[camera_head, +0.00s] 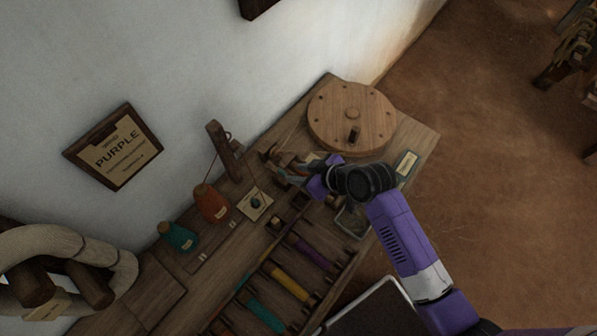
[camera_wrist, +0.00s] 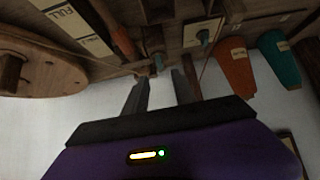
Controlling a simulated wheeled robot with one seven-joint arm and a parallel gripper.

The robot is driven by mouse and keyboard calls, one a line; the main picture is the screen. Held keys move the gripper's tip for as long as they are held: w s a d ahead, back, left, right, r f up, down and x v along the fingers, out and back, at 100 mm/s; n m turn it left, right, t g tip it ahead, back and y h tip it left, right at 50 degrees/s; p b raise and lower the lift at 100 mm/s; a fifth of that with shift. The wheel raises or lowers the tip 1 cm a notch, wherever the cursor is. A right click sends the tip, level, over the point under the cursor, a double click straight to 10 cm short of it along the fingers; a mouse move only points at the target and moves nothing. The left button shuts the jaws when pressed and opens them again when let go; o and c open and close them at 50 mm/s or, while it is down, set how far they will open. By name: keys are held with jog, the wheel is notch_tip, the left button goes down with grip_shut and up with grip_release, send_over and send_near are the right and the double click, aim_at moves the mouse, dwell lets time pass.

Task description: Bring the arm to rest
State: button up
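My gripper (camera_head: 289,172) is over the wooden bench (camera_head: 421,137), between the round wooden wheel (camera_head: 335,112) and the upright wooden post (camera_head: 222,150). My purple arm reaches in from the lower right. In the wrist view my gripper (camera_wrist: 160,80) shows two dark fingers apart, with an empty gap between them. Small wooden parts lie beyond the fingertips; the view does not show clearly how far away they are.
An orange cone (camera_head: 211,203) and a teal cone (camera_head: 178,237) stand left of my gripper. Several coloured bobbins (camera_head: 290,284) lie in a bench tray. The floor (camera_head: 480,190) at right is open.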

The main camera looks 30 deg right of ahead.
dwell(0.3)
jog(key=s+d+r+m+t+h, duration=0.1)
jog(key=d+r+m+t+h, duration=0.3)
jog(key=r, duration=0.6)
jog(key=s+a+r, duration=0.2)
jog(key=s+r, duration=0.1)
jog(key=s, duration=0.6)
jog(key=s+a+r+t, duration=0.1)
jog(key=s+r, duration=0.3)
jog(key=s, duration=0.5)
jog(key=s+a+r+t+y, duration=0.1)
jog(key=s+a+r, duration=0.2)
jog(key=s, duration=0.6)
jog(key=shift+s+a+r, duration=0.15)
jog(key=shift+s+r, duration=0.1)
jog(key=shift+r, duration=0.2)
